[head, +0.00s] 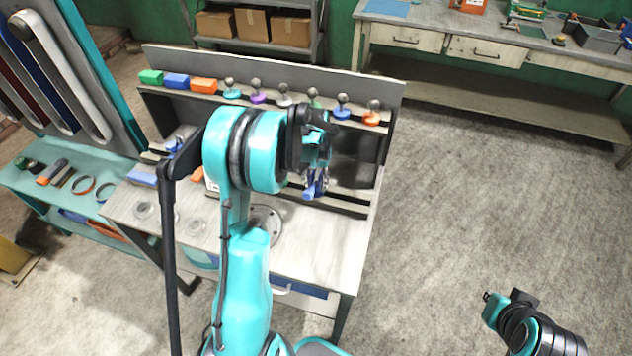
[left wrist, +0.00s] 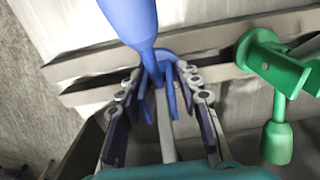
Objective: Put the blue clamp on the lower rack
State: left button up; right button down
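My left gripper (head: 318,168) is in front of the rack's lower right part in the head view. It is shut on the blue clamp (head: 313,186), whose handle end shows below the fingers. In the left wrist view the blue clamp (left wrist: 132,18) runs from the top edge down between the two fingertips (left wrist: 162,80). The lower rack (head: 345,207) has two pale rails, which cross behind the clamp in the wrist view (left wrist: 85,68). I cannot tell whether the clamp touches them. My right gripper (head: 494,307) is at the lower right over bare floor, its fingers too small to read.
A green clamp (left wrist: 275,75) is close to the right of my left gripper in the wrist view. Several coloured blocks and knobbed pieces line the upper shelf (head: 180,98). The workbench top (head: 325,245) below is partly clear. Open floor (head: 480,190) lies to the right.

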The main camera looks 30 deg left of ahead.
aim_at(316, 174)
pick_arm(q)
jog(key=shift+r+p, duration=2.3)
jog(key=shift+r, duration=1.45)
jog(key=o, duration=0.6)
jog(key=shift+c, duration=0.2)
jog(key=shift+f, duration=0.1)
notch_tip(316, 174, up, 12)
jog(key=s+d+f+m+t+b, duration=0.1)
jog(key=s+d+f+t+b, duration=0.2)
jog(key=s+d, duration=0.4)
jog(key=s+d+f+m+t+b, duration=0.1)
jog(key=s+d+f+t+b, duration=0.3)
jog(key=s+d, duration=0.4)
jog(key=s+f+b, duration=0.1)
jog(key=s+b, duration=0.1)
jog(key=s, duration=0.1)
jog(key=shift+s+d+f+m+b, duration=0.15)
jog(key=shift+s+d+m+b, duration=0.1)
jog(key=shift+s+m+b, duration=0.1)
